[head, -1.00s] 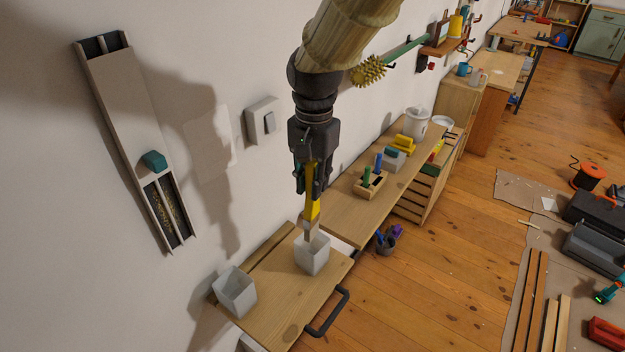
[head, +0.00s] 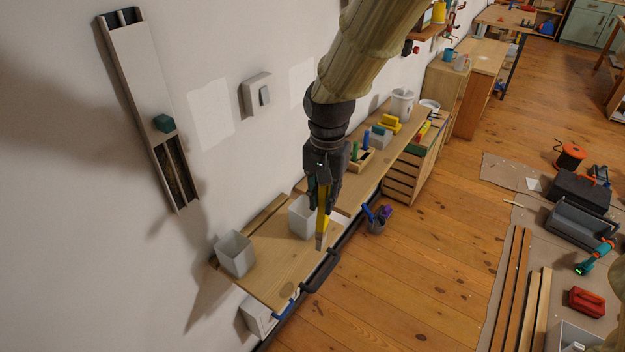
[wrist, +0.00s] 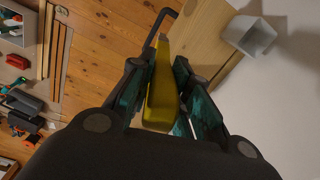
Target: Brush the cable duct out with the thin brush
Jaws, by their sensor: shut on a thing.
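The cable duct (head: 135,75) is a long pale channel fixed upright, slightly tilted, on the wall at the left. Its cover bears a teal block (head: 163,123). Below the cover the channel lies open and shows brownish debris (head: 177,172). My gripper (head: 322,190) is shut on the yellow handle of the thin brush (head: 321,228), which points down over the front edge of the small wooden shelf, well to the right of the duct. In the wrist view the brush (wrist: 160,95) sits between my fingers (wrist: 160,80); its bristles are hard to make out.
Two white pots, one at left (head: 235,255) and one behind the brush (head: 300,218), stand on the shelf (head: 268,268). A dark handle (head: 322,272) juts from its front. A light switch (head: 257,94) is on the wall. Tools and planks lie on the floor at right.

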